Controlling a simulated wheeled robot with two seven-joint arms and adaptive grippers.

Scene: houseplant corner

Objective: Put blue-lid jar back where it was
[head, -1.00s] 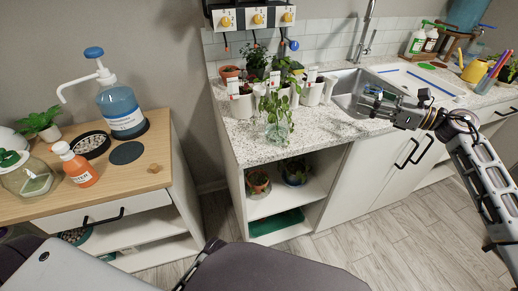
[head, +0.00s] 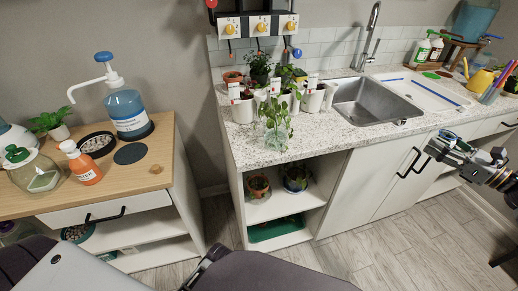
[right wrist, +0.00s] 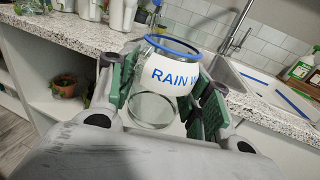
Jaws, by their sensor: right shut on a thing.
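The jar (right wrist: 165,75) shows in the right wrist view as clear glass with a blue rim and a white label reading "RAIN W", the rest of the word hidden. My right gripper (right wrist: 166,98) is shut on it, with a green-padded finger on each side. In the head view my right gripper (head: 447,150) is at the right, in front of the white cabinet doors and beyond the counter's front edge. The jar is hard to make out there. My left gripper is not in view.
The speckled counter (head: 350,136) holds potted plants, a glass vase with cuttings (head: 277,130) and a sink (head: 375,104). A wooden-topped cabinet (head: 150,177) at left carries a blue-capped pump bottle (head: 126,110), an orange bottle (head: 80,162) and a green-lidded jar (head: 35,172).

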